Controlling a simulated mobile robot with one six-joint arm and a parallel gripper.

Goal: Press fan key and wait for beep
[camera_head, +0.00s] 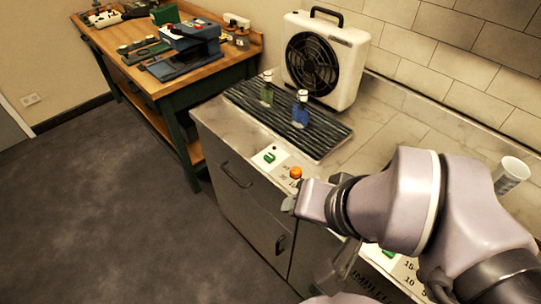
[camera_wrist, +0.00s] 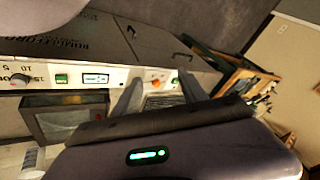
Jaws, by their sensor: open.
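A white fan unit (camera_head: 325,58) with a round dark grille stands at the back of the counter. A white control strip runs along the counter's front edge, with a green key (camera_head: 269,157) and an orange knob (camera_head: 296,172). My gripper (camera_head: 291,202) is beside the knob at the front edge, partly hidden by my arm. In the wrist view my gripper (camera_wrist: 160,78) is open, its fingers spread with the orange knob (camera_wrist: 155,84) and a green key (camera_wrist: 175,82) showing between them. Another green key (camera_wrist: 62,78) is to the left. I cannot read which key is the fan's.
Two small bottles, green (camera_head: 267,89) and blue (camera_head: 300,109), stand on a dark ribbed mat (camera_head: 318,145) before the fan. A white cup (camera_head: 510,175) stands at the right. A wooden workbench (camera_head: 140,80) with tools is at the left. The floor is clear.

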